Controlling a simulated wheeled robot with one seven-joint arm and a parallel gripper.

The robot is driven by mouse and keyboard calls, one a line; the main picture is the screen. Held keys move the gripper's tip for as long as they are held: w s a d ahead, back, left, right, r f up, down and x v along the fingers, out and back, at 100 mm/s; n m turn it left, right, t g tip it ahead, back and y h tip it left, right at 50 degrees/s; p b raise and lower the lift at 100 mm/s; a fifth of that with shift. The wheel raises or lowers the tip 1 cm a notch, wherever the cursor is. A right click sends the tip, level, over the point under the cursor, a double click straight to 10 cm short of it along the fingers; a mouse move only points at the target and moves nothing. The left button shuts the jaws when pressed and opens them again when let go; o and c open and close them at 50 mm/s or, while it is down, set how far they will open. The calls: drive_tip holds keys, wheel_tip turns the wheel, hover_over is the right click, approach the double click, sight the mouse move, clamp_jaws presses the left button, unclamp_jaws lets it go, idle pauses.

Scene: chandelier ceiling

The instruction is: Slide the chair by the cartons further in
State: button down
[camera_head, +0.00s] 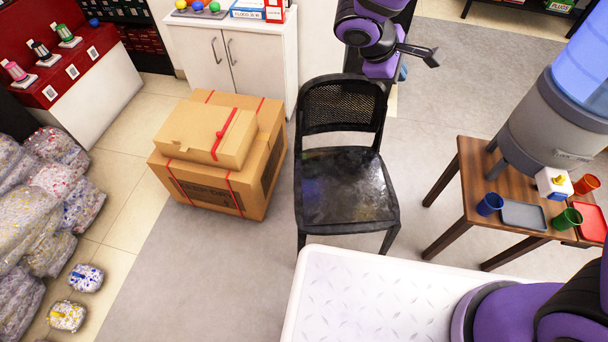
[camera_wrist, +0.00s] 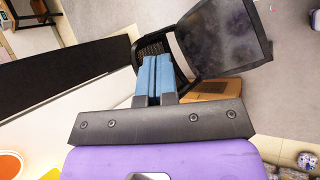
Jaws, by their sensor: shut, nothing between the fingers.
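A black chair (camera_head: 347,186) with a mesh backrest (camera_head: 342,105) stands on the grey floor, its backrest toward the far side. Stacked brown cartons (camera_head: 262,165) with red straps stand just left of it. My gripper (camera_head: 432,58) is up and to the right of the backrest, apart from it in the head view. In the wrist view the blue fingers (camera_wrist: 153,77) are together and empty. The chair (camera_wrist: 222,42) shows beyond them, the fingertips overlapping its mesh back in the picture. A carton (camera_wrist: 212,88) shows partly behind the chair.
A white cabinet (camera_head: 257,58) stands behind the cartons. A wooden table (camera_head: 462,185) with cups, trays and a water dispenser (camera_head: 550,130) is on the right. Bagged bundles (camera_head: 40,215) lie at left. Grey floor is open between chair and table.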

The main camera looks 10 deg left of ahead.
drive_tip(key=s+a+f+n+t, duration=0.15)
drive_tip(key=a+f+n, duration=0.35)
drive_tip(key=a+f, duration=0.75)
drive_tip(key=n+t+y, duration=0.2)
drive_tip(key=n+t, duration=0.1)
drive_tip(key=n, duration=0.3)
hover_over(306, 234)
drive_tip(key=w+a, duration=0.2)
drive_tip(key=w, duration=0.3)
wheel_tip(306, 234, down, 16)
drive_tip(key=s+d+f+n+y, duration=0.15)
drive_tip(key=s+f+n, duration=0.35)
drive_tip(key=s+f, duration=0.65)
drive_tip(key=s+f+n+y, duration=0.3)
drive_tip(key=s+f+n, duration=0.3)
drive_tip(key=f, duration=1)
drive_tip(key=shift+m+h, duration=0.25)
drive_tip(key=shift+m, duration=0.35)
drive_tip(key=shift+w+r+x, duration=0.2)
drive_tip(key=shift+x, duration=1.9)
drive_tip(key=shift+w+r+x, duration=0.15)
drive_tip(key=shift+r+x, duration=0.05)
drive_tip(key=shift+x, duration=1.85)
drive_tip(key=shift+w+r+x, duration=0.15)
drive_tip(key=shift+w+x, duration=0.05)
drive_tip(key=shift+x, duration=1.9)
drive_tip(key=shift+a+r, duration=0.1)
